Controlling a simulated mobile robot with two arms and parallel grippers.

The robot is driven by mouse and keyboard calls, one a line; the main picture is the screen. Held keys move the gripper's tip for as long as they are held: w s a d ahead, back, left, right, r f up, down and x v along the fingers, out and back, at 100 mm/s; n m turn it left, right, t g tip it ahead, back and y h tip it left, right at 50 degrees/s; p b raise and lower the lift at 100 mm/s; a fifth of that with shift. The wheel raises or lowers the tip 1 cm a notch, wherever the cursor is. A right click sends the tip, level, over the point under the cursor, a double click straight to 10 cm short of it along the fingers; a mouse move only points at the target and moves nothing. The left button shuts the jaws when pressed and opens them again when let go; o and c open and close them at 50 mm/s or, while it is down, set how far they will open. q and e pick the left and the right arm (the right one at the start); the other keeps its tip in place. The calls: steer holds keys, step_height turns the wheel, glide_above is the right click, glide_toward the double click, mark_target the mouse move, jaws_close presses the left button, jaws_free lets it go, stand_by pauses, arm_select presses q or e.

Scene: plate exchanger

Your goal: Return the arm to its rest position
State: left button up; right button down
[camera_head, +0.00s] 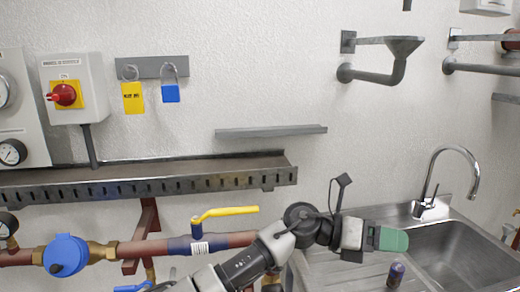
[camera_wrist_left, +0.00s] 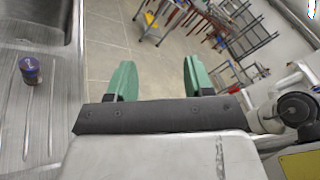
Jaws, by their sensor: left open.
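My left gripper (camera_head: 393,240) reaches in from the bottom of the head view, its green fingers pointing right, over the sink's drainboard area. In the left wrist view its two green fingers (camera_wrist_left: 155,80) stand well apart with nothing between them, so it is open and empty. Beyond the fingers, that view shows the tiled floor. My right gripper shows in neither view.
A dark can (camera_head: 396,275) stands on the drainboard just below the gripper, beside the sink basin (camera_head: 462,255) and tap (camera_head: 430,200). A pipe with a yellow-handled valve (camera_head: 225,213) runs left of my arm.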

arm_select(q)
steer(key=w+a+f+n+t, duration=0.1)
steer(key=w+a+n+t, duration=0.2)
steer(key=a+n+t, duration=0.65)
steer(key=w+a+f+n+t, duration=0.2)
steer(key=a+n+t, duration=0.2)
steer(key=n+t, duration=0.95)
steer(key=s+a+f+n+g+y, duration=0.2)
steer(key=a+f+n+y, duration=0.5)
steer(key=a+f+n, duration=0.15)
steer(key=s+a+f+n+g+y, duration=0.2)
steer(key=s+a+f+n+y, duration=0.1)
steer(key=a+f+n+y, duration=0.55)
steer(key=s+a+f+n+g, duration=0.25)
steer(key=s+a+g, duration=0.2)
steer(key=s, duration=0.35)
steer(key=s+a+f+n+g+y, duration=0.1)
steer(key=s+a+f+n+g, duration=0.15)
steer(key=s+a+f, duration=0.4)
steer(key=s+a+f+n+g, duration=0.1)
steer(key=s+a+g, duration=0.25)
steer(key=s, duration=0.65)
step_height(320, 180, down, 26)
steer(key=s+g, duration=0.2)
steer(key=g, duration=0.1)
steer(key=s+a+f, duration=0.2)
steer(key=s+f, duration=1.3)
steer(key=f, duration=0.1)
steer(key=shift+s+g, duration=0.35)
